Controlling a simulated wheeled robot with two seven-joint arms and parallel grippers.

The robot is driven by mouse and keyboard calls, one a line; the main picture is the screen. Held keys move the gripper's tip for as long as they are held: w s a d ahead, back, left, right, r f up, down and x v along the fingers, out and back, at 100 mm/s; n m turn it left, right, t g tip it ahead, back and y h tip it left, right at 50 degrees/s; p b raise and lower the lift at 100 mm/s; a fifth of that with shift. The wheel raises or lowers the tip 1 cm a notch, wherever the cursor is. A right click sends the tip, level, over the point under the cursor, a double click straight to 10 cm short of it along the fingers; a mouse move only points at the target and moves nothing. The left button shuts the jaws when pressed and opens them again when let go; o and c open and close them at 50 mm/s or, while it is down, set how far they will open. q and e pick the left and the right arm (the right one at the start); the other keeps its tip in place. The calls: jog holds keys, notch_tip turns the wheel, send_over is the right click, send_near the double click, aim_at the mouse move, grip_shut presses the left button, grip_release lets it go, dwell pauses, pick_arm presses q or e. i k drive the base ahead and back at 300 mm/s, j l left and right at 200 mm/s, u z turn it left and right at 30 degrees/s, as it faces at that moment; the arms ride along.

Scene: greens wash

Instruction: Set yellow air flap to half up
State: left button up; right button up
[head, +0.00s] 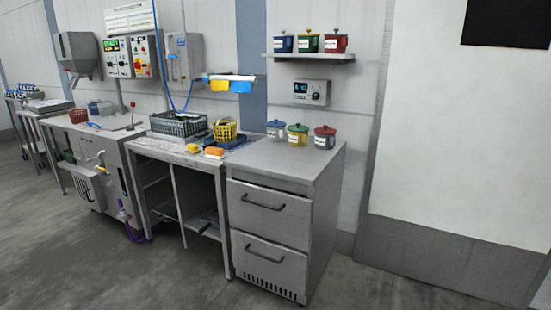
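I cannot make out for certain which part is the yellow air flap. A yellow tag or flap (219,86) hangs beside a blue one (241,87) under the wall rail (230,77). Neither of my grippers is in view.
A steel table (160,150) holds a dark crate (178,125), a yellow basket (225,130) and sponges. A drawer cabinet (270,240) stands right of it, with three lidded jars on top. Control boxes (130,57) hang on the wall. The floor (150,275) in front is clear.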

aim_at(216, 85)
jog(key=i+u, duration=0.2)
jog(key=i, duration=0.25)
jog(key=i+l+u, duration=0.2)
jog(key=i, duration=0.2)
jog(key=i+l+u, duration=0.15)
jog(key=i, duration=0.3)
jog(key=i+l+u, duration=0.2)
jog(key=i, duration=0.2)
